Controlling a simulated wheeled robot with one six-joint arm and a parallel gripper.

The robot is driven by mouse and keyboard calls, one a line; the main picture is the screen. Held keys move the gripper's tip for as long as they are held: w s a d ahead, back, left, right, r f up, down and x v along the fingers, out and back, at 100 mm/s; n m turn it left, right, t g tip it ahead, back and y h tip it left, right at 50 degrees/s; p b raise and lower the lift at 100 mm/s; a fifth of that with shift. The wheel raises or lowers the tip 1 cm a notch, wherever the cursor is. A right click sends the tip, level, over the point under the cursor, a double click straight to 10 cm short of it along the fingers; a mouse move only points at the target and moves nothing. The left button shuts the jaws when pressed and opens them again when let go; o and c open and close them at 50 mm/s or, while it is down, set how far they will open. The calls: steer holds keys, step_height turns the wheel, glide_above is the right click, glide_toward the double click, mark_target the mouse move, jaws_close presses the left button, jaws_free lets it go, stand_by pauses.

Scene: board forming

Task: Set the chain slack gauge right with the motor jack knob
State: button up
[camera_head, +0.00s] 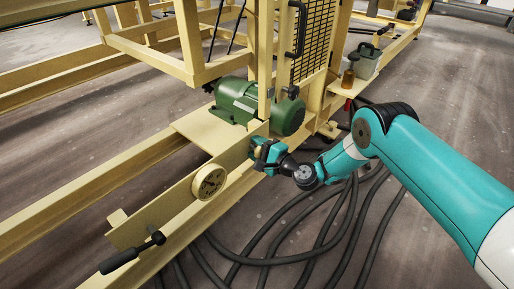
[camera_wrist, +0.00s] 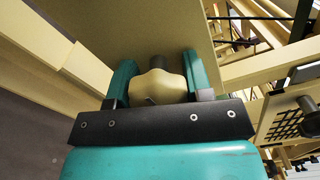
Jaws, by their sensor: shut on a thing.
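The round gauge (camera_head: 209,182) with a pale dial is mounted on the side of the yellow beam in the head view. Its needle is too small to read surely. My gripper (camera_head: 262,153) is at the beam, to the right of the gauge and in front of the green motor (camera_head: 247,104). In the wrist view, my gripper (camera_wrist: 158,75) has its two teal fingers on either side of a beige lobed knob (camera_wrist: 158,87) and is shut on it. A short dark shaft joins the knob to the flat beige plate behind. In the head view the gripper hides the knob.
A black-handled lever (camera_head: 132,254) sticks out at the lower left of the beam. Dark cables (camera_head: 300,240) lie in loops on the floor below my arm. A shelf with a green-grey can (camera_head: 367,62) and an amber bottle (camera_head: 349,78) stands behind my arm.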

steer(key=shift+w+r, duration=0.1)
steer(key=shift+w, duration=0.05)
steer(key=o, duration=0.9)
steer(key=shift+o, duration=0.2)
steer(key=p+v, duration=1.7)
steer(key=p, duration=0.5)
steer(key=shift+s+d+p, duration=0.2)
steer(key=shift+s+p, duration=0.05)
steer(key=shift+p, duration=0.1)
